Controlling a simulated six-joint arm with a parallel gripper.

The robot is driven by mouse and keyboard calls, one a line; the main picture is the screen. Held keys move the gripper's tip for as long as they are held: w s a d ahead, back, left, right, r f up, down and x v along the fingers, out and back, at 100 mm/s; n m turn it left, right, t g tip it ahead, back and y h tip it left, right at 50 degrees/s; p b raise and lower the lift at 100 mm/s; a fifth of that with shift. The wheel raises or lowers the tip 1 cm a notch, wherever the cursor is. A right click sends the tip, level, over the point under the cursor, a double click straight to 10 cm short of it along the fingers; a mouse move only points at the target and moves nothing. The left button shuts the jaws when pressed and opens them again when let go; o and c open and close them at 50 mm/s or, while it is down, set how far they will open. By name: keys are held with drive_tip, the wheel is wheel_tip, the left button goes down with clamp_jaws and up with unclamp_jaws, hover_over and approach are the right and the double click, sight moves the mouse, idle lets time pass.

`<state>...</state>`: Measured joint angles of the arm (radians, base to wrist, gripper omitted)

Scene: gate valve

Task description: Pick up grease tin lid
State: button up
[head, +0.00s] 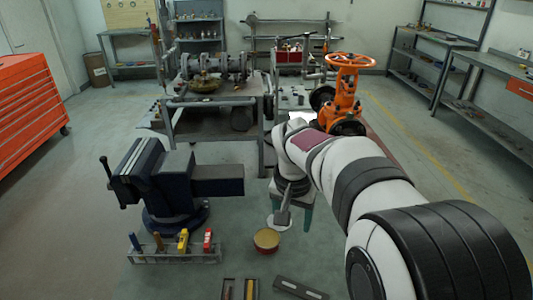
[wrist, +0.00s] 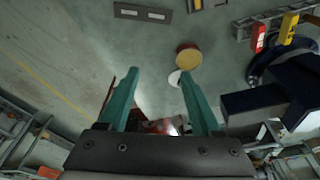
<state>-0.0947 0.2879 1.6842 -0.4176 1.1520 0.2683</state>
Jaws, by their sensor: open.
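The grease tin (head: 266,241), round with a yellowish top and red side, stands on the floor-coloured surface in front of my arm. It also shows in the wrist view (wrist: 188,57). A pale flat disc that looks like the lid (head: 279,222) lies just behind the tin, partly hidden by my gripper. In the wrist view the disc (wrist: 174,79) shows beside the tip of the right-hand finger, below the tin. My gripper (wrist: 158,73) is open, with two teal fingers wide apart and nothing between them. The fingers point down near the disc; their height above it is unclear.
A dark blue vise (head: 170,185) stands on the left. A rack with several coloured-handled tools (head: 176,252) is in front of it. Flat metal pieces (head: 300,288) lie near the front edge. An orange gate valve (head: 348,90) stands behind my arm.

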drive_tip(key=w+a+f+t+h, duration=0.1)
drive_tip(key=w+f, duration=0.3)
drive_tip(key=w, duration=0.4)
drive_tip(key=w+a+f+t, duration=0.15)
drive_tip(key=w+f, duration=0.25)
drive_tip(key=w, duration=0.4)
drive_tip(key=shift+g, duration=0.25)
drive_tip(key=x, duration=1.5)
drive_tip(key=shift+w+f, duration=0.1)
drive_tip(key=shift+w, duration=0.1)
clamp_jaws()
